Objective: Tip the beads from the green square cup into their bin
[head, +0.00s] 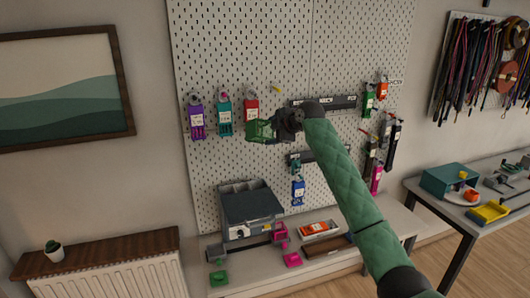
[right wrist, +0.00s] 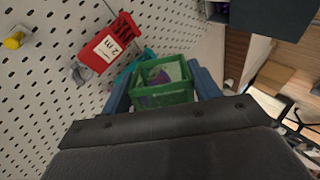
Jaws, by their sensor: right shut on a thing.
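My right gripper (head: 272,127) is raised in front of the pegboard, shut on the green square cup (head: 257,131). In the right wrist view the cup (right wrist: 163,97) sits between the two blue fingers, its open top visible. Something purple shows inside it; I cannot make out single beads. A grey box with an open, divided top (head: 250,207) stands on the ledge below the cup and apart from it; I cannot tell whether it holds the beads' bin. My left gripper is not in view.
Purple (head: 196,120), teal (head: 224,116) and red (head: 251,109) packs hang on the pegboard (head: 235,60) close to the cup. The ledge below holds a pink item (head: 280,233) and an orange-and-white tray (head: 319,229). A workbench stands at right.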

